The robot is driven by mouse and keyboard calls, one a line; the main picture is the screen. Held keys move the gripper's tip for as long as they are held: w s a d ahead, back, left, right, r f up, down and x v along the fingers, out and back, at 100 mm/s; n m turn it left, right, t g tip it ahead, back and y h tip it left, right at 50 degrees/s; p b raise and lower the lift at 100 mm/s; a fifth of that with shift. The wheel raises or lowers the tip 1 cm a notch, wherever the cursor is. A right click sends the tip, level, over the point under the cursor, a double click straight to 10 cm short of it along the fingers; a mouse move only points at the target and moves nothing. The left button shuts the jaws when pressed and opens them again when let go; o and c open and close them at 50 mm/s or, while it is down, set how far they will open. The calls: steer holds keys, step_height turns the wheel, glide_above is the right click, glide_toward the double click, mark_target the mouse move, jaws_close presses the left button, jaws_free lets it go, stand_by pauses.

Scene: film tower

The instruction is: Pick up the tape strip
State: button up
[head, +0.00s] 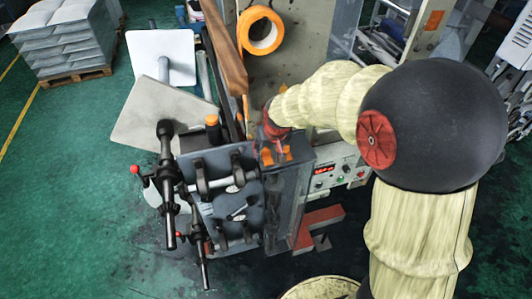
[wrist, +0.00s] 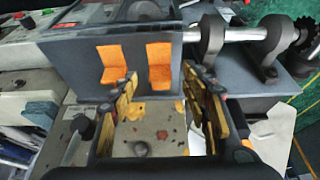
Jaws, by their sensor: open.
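Two orange tape strips show on the dark grey machine block in the wrist view, a left one (wrist: 113,64) and a right one (wrist: 159,66). Each bends at its lower end. In the head view the left-hand (head: 266,157) and right-hand (head: 287,154) orange pieces sit at the block's top edge, just below my gripper (head: 262,128). In the wrist view my gripper (wrist: 162,92) is open and empty, its yellow-padded fingers apart. The fingertips lie close to the strips' lower ends; I cannot tell whether they touch. The head view shows the fingers poorly.
An orange tape roll (head: 261,31) hangs on the upright panel above. A steel shaft (wrist: 240,35) with clamps runs to the right in the wrist view. Handles with red knobs (head: 134,169) stick out at the machine's left. A control panel (head: 338,174) stands below my arm.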

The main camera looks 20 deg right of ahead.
mark_target(266, 152)
steer(key=shift+x, duration=1.4)
steer(key=shift+r, duration=0.1)
steer(key=shift+c, duration=1.3)
steer(key=c, duration=0.6)
